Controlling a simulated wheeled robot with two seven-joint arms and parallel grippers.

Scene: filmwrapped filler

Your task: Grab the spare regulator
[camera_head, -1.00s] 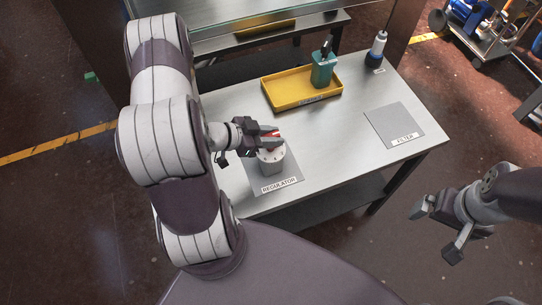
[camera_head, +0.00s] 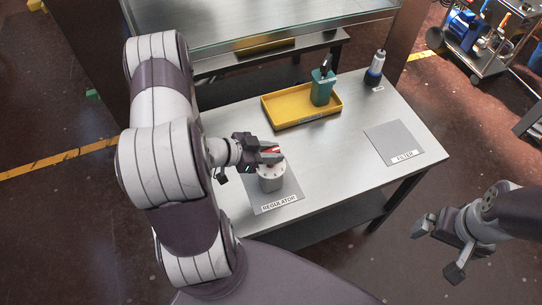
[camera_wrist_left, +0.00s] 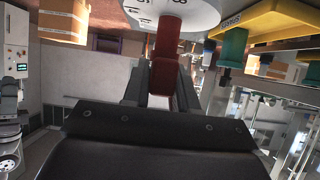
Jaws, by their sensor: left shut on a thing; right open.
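The regulator is a light grey cylinder (camera_head: 271,180) standing upright on the grey mat labelled REGULATOR (camera_head: 285,195). My left gripper (camera_head: 272,150) is at its top, with its fingers shut on the regulator's red part. In the left wrist view the fingers (camera_wrist_left: 163,85) close on that red part (camera_wrist_left: 165,45), below the pale, marked round face of the regulator (camera_wrist_left: 178,10). The cylinder seems to rest on the mat; its contact edge is hard to see. My right gripper (camera_head: 438,245) is open and empty, off the table's right front side.
A yellow tray (camera_head: 283,118) with a green container (camera_head: 322,88) stands at the table's back. A dark and white bottle-like object (camera_head: 375,68) is at the back right. The FILTER mat (camera_head: 392,140) at right is bare. The table's middle is clear.

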